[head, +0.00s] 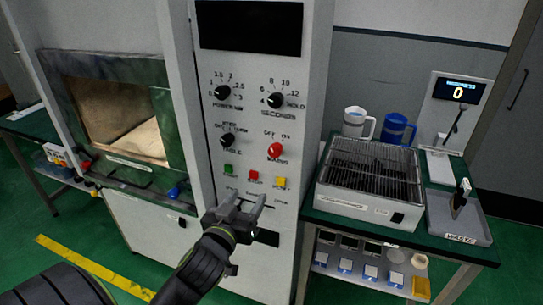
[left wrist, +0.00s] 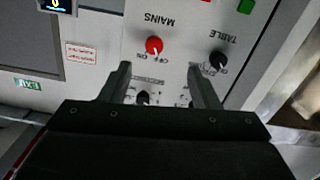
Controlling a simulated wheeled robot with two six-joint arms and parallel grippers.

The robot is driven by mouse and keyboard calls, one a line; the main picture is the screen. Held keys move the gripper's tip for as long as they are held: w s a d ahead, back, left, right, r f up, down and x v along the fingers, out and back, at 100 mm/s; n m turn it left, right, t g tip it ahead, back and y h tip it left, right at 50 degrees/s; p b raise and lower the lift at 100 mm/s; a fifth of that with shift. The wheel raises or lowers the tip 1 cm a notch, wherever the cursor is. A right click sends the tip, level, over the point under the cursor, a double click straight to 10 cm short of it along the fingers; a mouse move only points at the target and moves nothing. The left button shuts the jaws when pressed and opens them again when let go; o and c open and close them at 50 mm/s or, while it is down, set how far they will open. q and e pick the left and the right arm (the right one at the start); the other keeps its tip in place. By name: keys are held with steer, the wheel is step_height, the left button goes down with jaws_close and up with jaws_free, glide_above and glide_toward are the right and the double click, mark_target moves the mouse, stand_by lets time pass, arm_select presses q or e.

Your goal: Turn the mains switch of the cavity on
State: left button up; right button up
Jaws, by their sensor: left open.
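The red mains switch (head: 275,150) is a round knob on the grey control panel, under OFF and ON labels. In the left wrist view the panel appears upside down, with the red knob (left wrist: 154,45) just beyond my fingertips. I cannot tell surely which label its pointer faces. My left gripper (head: 243,201) is open and empty, in front of the panel's lower part, below the knob and the coloured buttons. In the left wrist view the open fingers (left wrist: 158,70) stand on either side of the knob's column, apart from it. My right gripper is not in view.
A black table knob (head: 227,140) sits left of the mains knob. Power (head: 222,92) and seconds (head: 275,100) knobs are above; green, red and yellow buttons (head: 254,176) below. The cavity (head: 115,120) is at left, a bench with a grille-topped box (head: 368,172) at right.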

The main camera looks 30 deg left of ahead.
arm_select(q)
steer(key=r, duration=0.2)
steer(key=p, duration=0.4)
glide_toward(273, 153)
steer(key=x, duration=0.7)
steer(key=shift+w, duration=0.35)
steer(key=shift+w+a+t, duration=0.2)
steer(key=shift+w+t, duration=0.1)
steer(key=shift+w, duration=0.35)
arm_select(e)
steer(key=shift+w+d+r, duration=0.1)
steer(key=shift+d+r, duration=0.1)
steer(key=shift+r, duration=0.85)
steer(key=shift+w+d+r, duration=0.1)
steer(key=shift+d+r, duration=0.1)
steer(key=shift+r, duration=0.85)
arm_select(q)
steer(key=c, duration=1)
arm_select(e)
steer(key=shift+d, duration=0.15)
